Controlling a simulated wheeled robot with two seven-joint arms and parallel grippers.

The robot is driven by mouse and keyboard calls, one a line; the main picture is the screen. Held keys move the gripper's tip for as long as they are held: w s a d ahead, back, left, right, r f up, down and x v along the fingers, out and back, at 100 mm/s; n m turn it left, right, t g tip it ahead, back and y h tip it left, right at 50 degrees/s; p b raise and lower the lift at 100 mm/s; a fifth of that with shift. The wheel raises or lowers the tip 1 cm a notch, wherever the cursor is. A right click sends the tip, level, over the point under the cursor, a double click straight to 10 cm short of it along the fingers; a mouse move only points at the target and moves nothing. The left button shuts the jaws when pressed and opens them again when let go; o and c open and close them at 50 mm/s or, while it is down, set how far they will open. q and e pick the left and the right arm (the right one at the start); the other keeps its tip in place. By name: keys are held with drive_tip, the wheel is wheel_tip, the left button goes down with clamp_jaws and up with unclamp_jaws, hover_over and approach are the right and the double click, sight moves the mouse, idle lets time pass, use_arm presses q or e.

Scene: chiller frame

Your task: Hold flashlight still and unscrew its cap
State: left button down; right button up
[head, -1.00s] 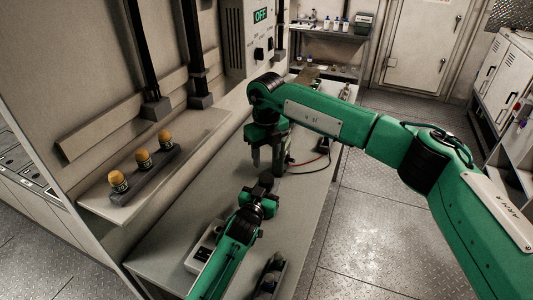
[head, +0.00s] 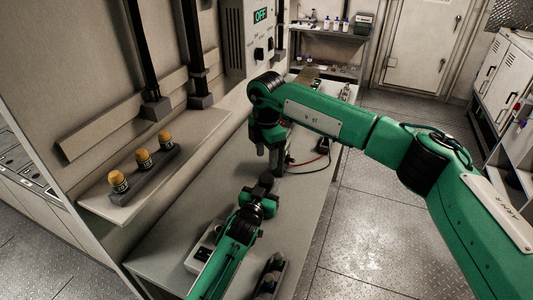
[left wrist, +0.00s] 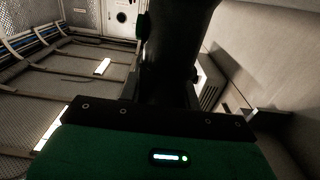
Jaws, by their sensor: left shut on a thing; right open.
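The flashlight (head: 266,179) is a dark, roughly upright shape at the tip of my left gripper (head: 264,194), over the workbench. My left gripper is shut on it. In the left wrist view the flashlight (left wrist: 178,65) is a large dark cylinder in front of my gripper, in shadow. My right gripper (head: 268,157) points down just above the flashlight, its fingers open. Whether the fingers touch the cap cannot be told; the cap itself is not clearly distinguishable.
The grey workbench (head: 312,200) carries a meter-like box (head: 204,250), a dark holder with cylinders (head: 270,276) and red and black leads (head: 308,164). A ledge on the left holds a rack (head: 145,178) with orange-topped items. The bench's right side is mostly clear.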

sight(266, 178)
drive_tip(key=m, duration=0.6)
drive_tip(key=shift+m, duration=0.3)
drive_tip(key=shift+f, duration=4)
